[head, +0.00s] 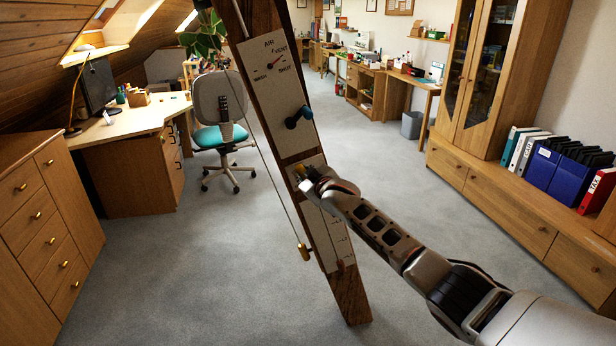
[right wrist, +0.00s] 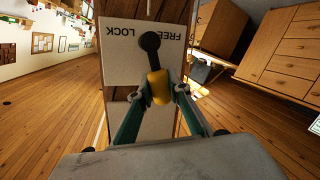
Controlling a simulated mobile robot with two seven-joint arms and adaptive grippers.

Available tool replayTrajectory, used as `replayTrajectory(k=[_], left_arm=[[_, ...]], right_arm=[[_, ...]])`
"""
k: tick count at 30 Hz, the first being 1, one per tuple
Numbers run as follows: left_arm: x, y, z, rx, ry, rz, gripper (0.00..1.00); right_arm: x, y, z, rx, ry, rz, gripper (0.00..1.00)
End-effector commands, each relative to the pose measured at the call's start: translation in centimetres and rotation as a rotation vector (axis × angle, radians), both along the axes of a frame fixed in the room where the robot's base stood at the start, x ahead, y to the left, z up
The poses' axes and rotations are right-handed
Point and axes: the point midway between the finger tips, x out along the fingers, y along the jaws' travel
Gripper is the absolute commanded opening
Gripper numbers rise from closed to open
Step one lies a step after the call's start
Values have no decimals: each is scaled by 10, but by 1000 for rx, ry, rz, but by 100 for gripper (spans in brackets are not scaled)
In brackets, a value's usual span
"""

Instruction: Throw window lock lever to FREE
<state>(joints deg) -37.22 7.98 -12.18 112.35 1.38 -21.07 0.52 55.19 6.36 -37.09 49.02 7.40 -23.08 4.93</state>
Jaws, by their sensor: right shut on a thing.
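The window lock lever (right wrist: 151,50) has a dark round pivot and arm with a yellow knob (right wrist: 159,86). It sits on a white plate (right wrist: 125,75) lettered FREE and LOCK, which appears upside down in the right wrist view. FREE is on the right there, LOCK on the left. My right gripper (right wrist: 161,93) is shut on the yellow knob, one finger on each side. In the head view my right gripper (head: 304,180) is at the small plate midway down the slanted timber brace (head: 349,300), hiding most of the lever. My left gripper is not in view.
Above on the brace are a dial plate (head: 270,80) with a red pointer and a black lever with a blue knob (head: 306,112). Below are a brass weight (head: 304,252) on a cord and a scale plate (head: 325,240). Open carpet (head: 190,260) surrounds the brace.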

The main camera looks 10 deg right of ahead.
Motion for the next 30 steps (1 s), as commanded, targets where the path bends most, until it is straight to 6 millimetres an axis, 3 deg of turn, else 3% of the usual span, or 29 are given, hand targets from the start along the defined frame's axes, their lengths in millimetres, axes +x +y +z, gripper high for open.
replayTrajectory(k=[12, 30], left_arm=[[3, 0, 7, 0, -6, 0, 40], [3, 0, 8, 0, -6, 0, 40]], right_arm=[[2, 14, -10, -265, -9, 2, 0], [2, 15, -14, -345, -11, 1, 0]])
